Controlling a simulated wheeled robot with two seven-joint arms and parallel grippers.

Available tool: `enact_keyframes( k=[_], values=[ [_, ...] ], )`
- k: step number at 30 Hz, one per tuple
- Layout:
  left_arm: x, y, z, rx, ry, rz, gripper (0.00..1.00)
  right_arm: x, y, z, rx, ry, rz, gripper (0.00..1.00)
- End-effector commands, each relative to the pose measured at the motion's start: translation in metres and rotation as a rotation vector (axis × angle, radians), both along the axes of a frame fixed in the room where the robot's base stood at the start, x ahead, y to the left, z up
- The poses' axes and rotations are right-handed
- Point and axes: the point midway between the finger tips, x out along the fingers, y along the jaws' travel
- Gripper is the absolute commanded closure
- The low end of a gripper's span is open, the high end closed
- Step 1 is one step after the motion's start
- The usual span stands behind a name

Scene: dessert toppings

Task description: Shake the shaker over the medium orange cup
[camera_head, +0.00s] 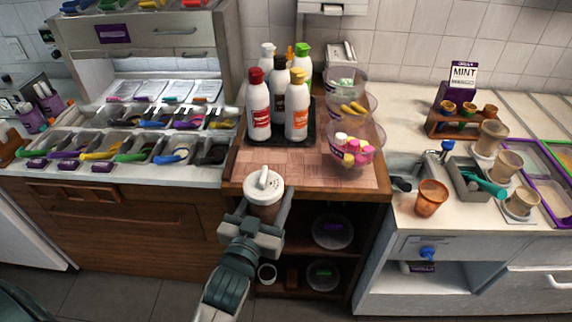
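The shaker (265,184) has a white lid with a raised handle and a brown body. It is upright at the front left edge of the wooden counter. My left gripper (262,206) has its fingers on both sides of the shaker's body and appears shut on it. The gripper hides the shaker's bottom, so I cannot tell whether it touches the counter. The orange cup (431,199) stands upright on the white counter to the right, apart from the gripper. My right gripper is not in view.
Sauce bottles (258,106) stand behind the shaker on a dark tray. Tiered clear bowls (357,149) of sweets stand between the shaker and the cup. A grey holder (466,180) and beige cups (508,164) are right of the orange cup. Topping bins (130,150) are at left.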

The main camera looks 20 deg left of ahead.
Motion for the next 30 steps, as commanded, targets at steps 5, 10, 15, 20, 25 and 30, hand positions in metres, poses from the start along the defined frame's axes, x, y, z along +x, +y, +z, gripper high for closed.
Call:
enact_keyframes(
  k=[5,10,15,20,25,30],
  values=[
    [-0.049,0.0,0.003,-0.006,0.0,-0.018,0.77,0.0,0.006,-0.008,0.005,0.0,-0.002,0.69],
    [-0.07,0.0,0.008,-0.009,-0.001,-0.026,0.77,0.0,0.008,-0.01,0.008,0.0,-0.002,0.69],
    [-0.073,0.0,0.01,-0.01,-0.001,-0.028,0.77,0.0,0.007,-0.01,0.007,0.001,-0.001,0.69],
    [-0.073,0.0,0.01,-0.01,-0.001,-0.028,0.77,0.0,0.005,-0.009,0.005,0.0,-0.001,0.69],
    [-0.073,0.0,0.01,-0.01,-0.001,-0.028,0.77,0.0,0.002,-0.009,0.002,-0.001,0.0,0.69],
    [-0.073,0.0,0.01,-0.01,-0.001,-0.028,0.77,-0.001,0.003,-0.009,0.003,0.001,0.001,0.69]
  ],
)
